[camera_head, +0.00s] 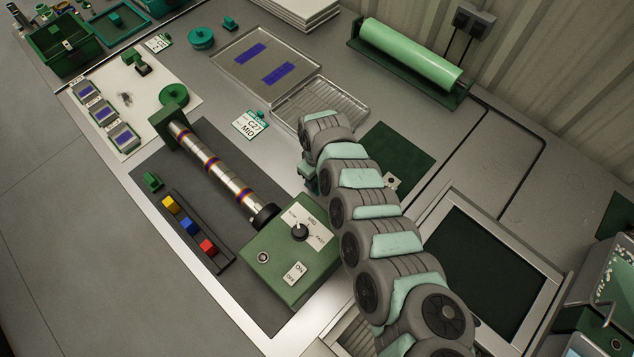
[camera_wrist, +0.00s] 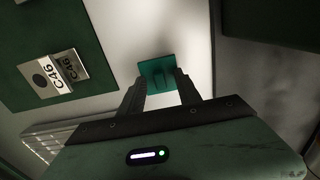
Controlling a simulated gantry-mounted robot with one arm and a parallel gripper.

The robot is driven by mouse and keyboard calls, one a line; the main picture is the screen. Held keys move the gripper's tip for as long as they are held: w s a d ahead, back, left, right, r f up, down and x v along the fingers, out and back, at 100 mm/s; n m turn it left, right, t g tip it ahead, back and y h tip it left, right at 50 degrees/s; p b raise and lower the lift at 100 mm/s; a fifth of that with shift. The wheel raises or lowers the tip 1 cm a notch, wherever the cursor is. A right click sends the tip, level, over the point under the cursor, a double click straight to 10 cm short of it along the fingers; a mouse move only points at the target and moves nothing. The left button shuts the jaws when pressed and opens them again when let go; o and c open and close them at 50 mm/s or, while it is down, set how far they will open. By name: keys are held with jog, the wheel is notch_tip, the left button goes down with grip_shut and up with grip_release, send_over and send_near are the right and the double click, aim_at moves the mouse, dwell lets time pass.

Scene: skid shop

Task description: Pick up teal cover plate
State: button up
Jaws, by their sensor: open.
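The teal cover plate (camera_wrist: 157,71) shows in the wrist view as a small teal square with a raised part on it, on a pale surface. My gripper (camera_wrist: 160,85) is open, its two dark fingers pointing at the plate's near edge, one towards each side. I cannot tell how high the fingertips are above it, and nothing is held. In the head view my arm comes up from the lower right and hides the fingertips; I cannot make out the plate there for sure.
A tag marked C46 (camera_wrist: 55,75) lies on a dark green mat, also seen in the head view (camera_head: 411,147). Left of my arm are a green control box (camera_head: 283,275), a metal-banded shaft (camera_head: 215,170) and a C27 tag (camera_head: 250,125). A ribbed metal tray (camera_head: 345,100) lies just behind.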

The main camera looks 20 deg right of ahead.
jog(key=shift+c, duration=0.4)
grip_shut()
jog(key=shift+r, duration=0.1)
